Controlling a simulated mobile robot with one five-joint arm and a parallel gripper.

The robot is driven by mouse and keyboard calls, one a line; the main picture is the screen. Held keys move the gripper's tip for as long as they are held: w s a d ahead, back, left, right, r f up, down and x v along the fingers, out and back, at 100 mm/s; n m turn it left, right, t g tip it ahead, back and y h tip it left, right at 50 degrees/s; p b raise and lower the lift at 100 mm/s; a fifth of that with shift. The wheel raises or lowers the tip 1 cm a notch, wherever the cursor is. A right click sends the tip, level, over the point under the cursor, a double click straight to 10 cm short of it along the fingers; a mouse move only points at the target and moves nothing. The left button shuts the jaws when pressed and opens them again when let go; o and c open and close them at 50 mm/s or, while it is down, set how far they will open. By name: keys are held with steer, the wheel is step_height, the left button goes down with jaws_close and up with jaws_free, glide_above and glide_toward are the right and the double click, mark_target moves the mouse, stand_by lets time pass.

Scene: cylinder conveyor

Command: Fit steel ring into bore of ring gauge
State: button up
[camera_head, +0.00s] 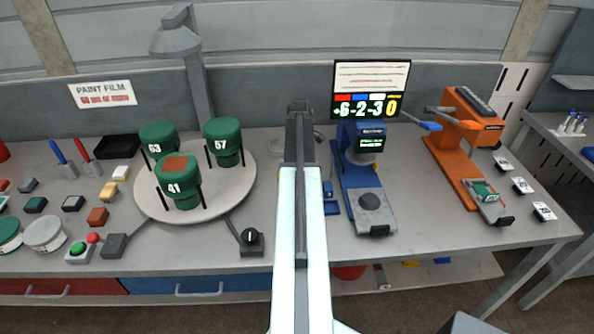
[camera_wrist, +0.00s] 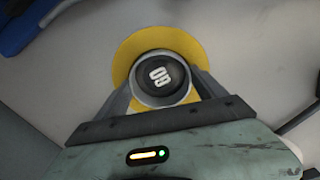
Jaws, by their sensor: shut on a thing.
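In the wrist view a round grey steel ring (camera_wrist: 164,101) sits between the two fingers of my gripper (camera_wrist: 162,86), which is shut on it. Its middle is dark and bears a white number that reads 60 or 09, depending on which way up it is. A round yellow piece, perhaps the ring gauge (camera_wrist: 125,58), shows around and behind the steel ring. I cannot tell whether the ring is in the bore or above it. In the head view my arm reaches forward over the bench and hides the fingertips, the ring and the yellow piece.
A blue test stand (camera_head: 357,190) is close right of my arm; an orange one (camera_head: 459,150) is farther right. Left is a round turntable (camera_head: 228,190) with green numbered canisters (camera_head: 180,182). A black knob box (camera_head: 251,242) is near the front edge. A display (camera_head: 371,90) stands behind.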

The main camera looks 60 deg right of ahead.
steer(key=shift+s+a+f, duration=0.25)
steer(key=shift+a+f, duration=0.1)
steer(key=o, duration=1.6)
steer(key=shift+f, duration=0.1)
steer(key=shift+d+r+p, duration=0.1)
steer(key=shift+r+p, duration=0.45)
steer(key=r+p, duration=1.2)
steer(key=shift+w+d, duration=0.25)
steer(key=shift+d, duration=0.05)
steer(key=shift+w, duration=0.1)
